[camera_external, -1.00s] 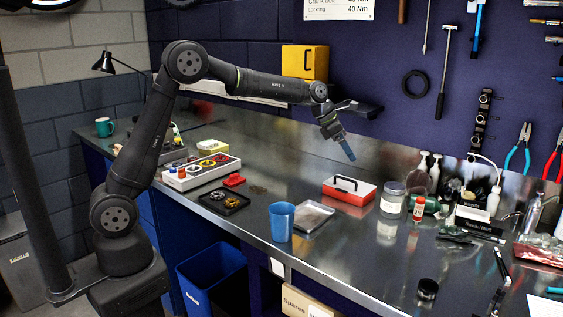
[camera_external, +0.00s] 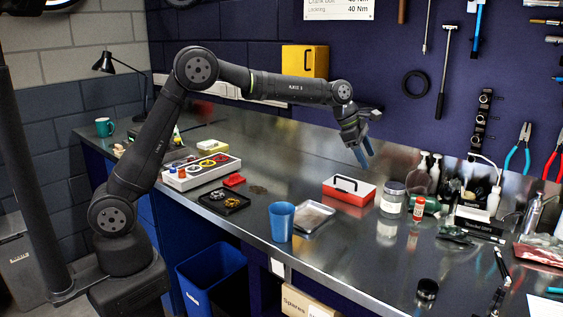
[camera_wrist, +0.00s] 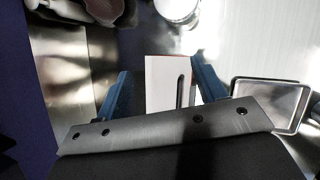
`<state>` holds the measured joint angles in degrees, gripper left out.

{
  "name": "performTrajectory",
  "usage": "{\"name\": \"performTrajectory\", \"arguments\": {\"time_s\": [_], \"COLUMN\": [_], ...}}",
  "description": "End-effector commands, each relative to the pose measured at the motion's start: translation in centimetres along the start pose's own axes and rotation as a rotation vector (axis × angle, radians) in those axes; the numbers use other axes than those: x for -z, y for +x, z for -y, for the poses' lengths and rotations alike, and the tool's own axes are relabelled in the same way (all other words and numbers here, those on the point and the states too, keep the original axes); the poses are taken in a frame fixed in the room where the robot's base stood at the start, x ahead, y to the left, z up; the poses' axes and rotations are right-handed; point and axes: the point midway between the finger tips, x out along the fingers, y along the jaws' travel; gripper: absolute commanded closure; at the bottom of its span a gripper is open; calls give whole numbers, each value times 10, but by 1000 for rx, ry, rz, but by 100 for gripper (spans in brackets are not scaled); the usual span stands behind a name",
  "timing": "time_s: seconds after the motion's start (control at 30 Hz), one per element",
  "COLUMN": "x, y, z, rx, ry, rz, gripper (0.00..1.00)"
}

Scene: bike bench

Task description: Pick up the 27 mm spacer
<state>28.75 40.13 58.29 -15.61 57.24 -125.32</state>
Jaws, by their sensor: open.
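No spacer can be made out as the 27 mm one. A pale organiser (camera_external: 206,181) with blue, yellow and red round pieces lies on the bench at left of centre. A black tray (camera_external: 240,206) with a few gold and dark ring-like parts sits in front of it. Their labels are too small to read. My gripper (camera_external: 364,156) is open and empty, its blue fingers pointing down above the bench. It is to the right of both trays, over the area of the red and white box. In the wrist view, my gripper (camera_wrist: 163,88) has its fingers apart.
The red and white box (camera_external: 349,196) with a black handle is below my gripper; it shows between the fingers in the wrist view (camera_wrist: 157,75). A metal tray (camera_external: 312,218), blue cup (camera_external: 281,224) and clear jar (camera_external: 392,199) stand nearby. Bare bench lies behind the box.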

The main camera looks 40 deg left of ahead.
Motion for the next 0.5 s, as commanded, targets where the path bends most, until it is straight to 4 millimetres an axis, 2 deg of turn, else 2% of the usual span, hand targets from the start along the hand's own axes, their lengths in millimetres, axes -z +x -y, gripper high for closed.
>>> {"name": "performTrajectory", "arguments": {"time_s": [0.03, 0.2, 0.27, 0.4, 0.5], "x": [-29, -106, -129, -176, -201], "y": [8, 24, 26, 28, 25], "z": [24, 104, 135, 210, 262], "rx": [31, 134, 171, 257, 319], "ry": [162, 736, 934, 1387, 1678], "rz": [-15, -72, -87, -117, -132], "gripper": [36, 36, 36, 36, 36]}}
